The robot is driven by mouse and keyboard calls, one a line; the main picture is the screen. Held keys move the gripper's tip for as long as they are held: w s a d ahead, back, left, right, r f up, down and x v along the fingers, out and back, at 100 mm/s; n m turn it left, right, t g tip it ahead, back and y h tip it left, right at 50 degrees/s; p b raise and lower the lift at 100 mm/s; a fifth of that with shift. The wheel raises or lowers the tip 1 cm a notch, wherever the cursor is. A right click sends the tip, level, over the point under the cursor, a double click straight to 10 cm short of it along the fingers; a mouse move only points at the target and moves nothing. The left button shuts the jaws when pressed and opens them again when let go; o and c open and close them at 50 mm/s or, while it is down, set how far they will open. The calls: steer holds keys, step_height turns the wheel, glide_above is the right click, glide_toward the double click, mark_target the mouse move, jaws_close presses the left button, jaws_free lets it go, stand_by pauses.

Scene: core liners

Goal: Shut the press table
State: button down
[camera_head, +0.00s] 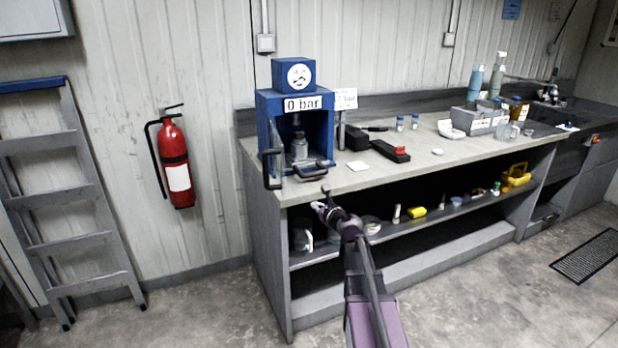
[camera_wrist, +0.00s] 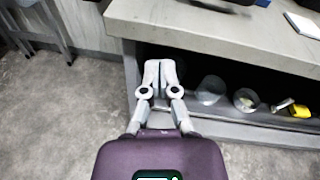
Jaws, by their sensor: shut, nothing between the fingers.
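The blue press (camera_head: 267,115) stands on the left end of the grey workbench, with a "0 bar" sign on its front. A metal cylinder (camera_head: 299,148) sits inside its opening. The press table (camera_head: 309,172), with a dark handle, sticks out at the front of the press. Another dark handle (camera_head: 268,169) stands upright at the press's left side. My gripper (camera_head: 322,198) is in front of the bench, below and a little right of the press table, touching nothing that I can see. In the wrist view my gripper (camera_wrist: 158,66) is shut and empty.
The workbench (camera_head: 440,150) has its front edge close to my gripper, and its open lower shelf (camera_head: 460,209) holds several small items. A red-and-black tool (camera_head: 392,151) and a white card (camera_head: 358,166) lie right of the press. The floor (camera_head: 450,300) in front is clear.

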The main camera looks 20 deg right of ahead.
mark_target(306, 176)
steer(key=d+m, duration=0.1)
steer(key=d+r+m+h, duration=0.1)
steer(key=d+m, duration=0.1)
steer(key=shift+w+d+r+t, duration=0.25)
steer(key=shift+d+r+t, duration=0.05)
steer(key=shift+r+t, duration=0.1)
steer(key=shift+w, duration=0.1)
steer(key=w, duration=1.2)
steer(key=shift+w+a+f, duration=0.2)
steer(key=shift+w+f, duration=0.1)
steer(key=shift+w, duration=0.55)
steer(key=shift+w+a, duration=0.1)
steer(key=shift+w, duration=1.25)
steer(key=shift+s, duration=0.15)
